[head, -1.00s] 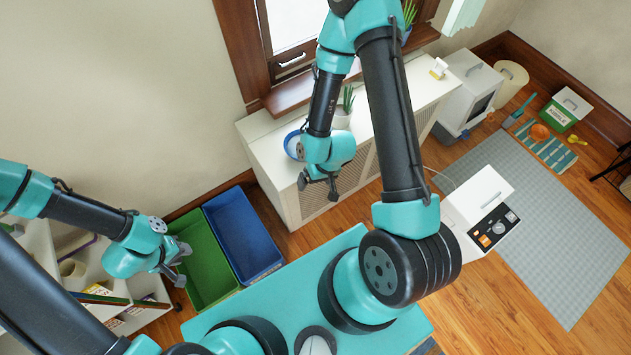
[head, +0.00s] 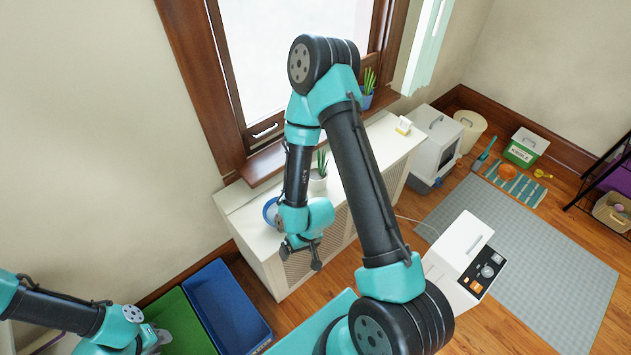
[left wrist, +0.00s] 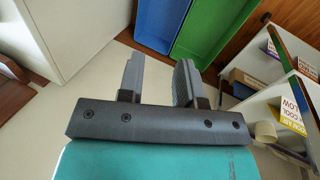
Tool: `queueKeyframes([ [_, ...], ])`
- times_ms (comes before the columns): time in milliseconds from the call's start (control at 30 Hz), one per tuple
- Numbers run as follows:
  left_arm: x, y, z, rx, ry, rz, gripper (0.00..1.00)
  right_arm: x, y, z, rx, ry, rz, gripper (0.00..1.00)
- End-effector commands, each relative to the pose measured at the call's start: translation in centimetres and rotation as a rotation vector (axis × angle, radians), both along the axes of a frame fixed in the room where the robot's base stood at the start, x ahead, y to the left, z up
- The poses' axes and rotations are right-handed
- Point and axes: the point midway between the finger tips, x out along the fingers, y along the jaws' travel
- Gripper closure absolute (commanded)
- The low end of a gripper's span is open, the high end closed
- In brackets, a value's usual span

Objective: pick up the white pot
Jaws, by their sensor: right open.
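The white pot (head: 318,182) holds a spiky green plant and stands upright on the white cabinet (head: 234,205) under the window. My right gripper (head: 303,254) is open and empty. In the head view it hangs below the pot, over the cabinet's near front side, clearly apart from the pot. My left gripper (head: 160,342) is by the green bin at the lower left, far from the pot. The left wrist view shows its two fingers (left wrist: 158,78) apart with nothing between them.
A blue-rimmed dish (head: 271,211) sits left of the pot, partly behind my right wrist. A plant in a blue pot (head: 367,99) stands on the windowsill. Green (head: 178,322) and blue (head: 229,306) bins stand on the floor. A small card (head: 403,126) is on the cabinet's far end.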

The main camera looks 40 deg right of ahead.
Motion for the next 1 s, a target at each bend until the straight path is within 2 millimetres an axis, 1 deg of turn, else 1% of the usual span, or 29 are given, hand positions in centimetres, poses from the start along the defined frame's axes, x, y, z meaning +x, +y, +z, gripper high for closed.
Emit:
queueKeyframes([
  [333, 0.00, 0.00, 0.00, 0.000, 0.000, 0.000, 0.68, 0.01, 0.00, 0.00, 0.000, 0.000, 0.000, 0.07],
  [367, 0.00, 0.00, 0.00, 0.000, 0.000, 0.000, 0.66, 0.01, 0.00, 0.00, 0.000, 0.000, 0.000, 0.07],
  [1000, 0.00, 0.00, 0.00, 0.000, 0.000, 0.000, 0.05, 0.01, 0.00, 0.00, 0.000, 0.000, 0.000, 0.07],
])
